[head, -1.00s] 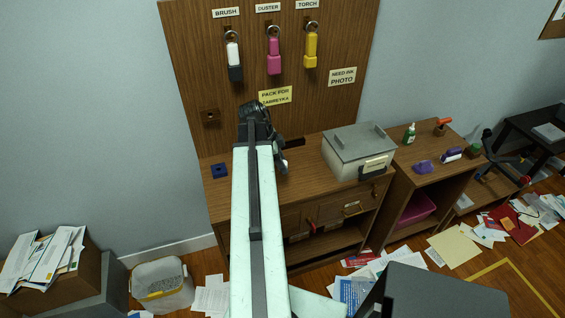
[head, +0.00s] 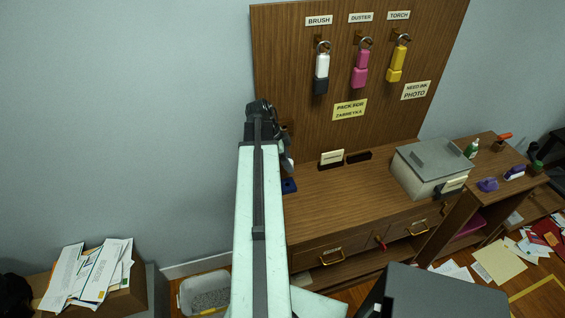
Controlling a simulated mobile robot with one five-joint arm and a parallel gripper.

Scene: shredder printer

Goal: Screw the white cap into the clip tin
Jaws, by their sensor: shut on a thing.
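My gripper (head: 286,160) shows only in part beyond the end of my pale arm, at the left edge of the wooden desk. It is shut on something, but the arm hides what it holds. I cannot make out the white cap in this view. No thing here is clearly the clip tin. A small blue block (head: 289,186) sits on the desk's left end, just below my gripper and partly covered by my arm.
A grey lidded box (head: 432,165) stands on the right of the desk (head: 350,200). A board (head: 300,60) behind carries a white-and-dark brush, a pink duster and a yellow torch on hooks. A pale card (head: 332,157) stands at its foot. The desk's middle is clear.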

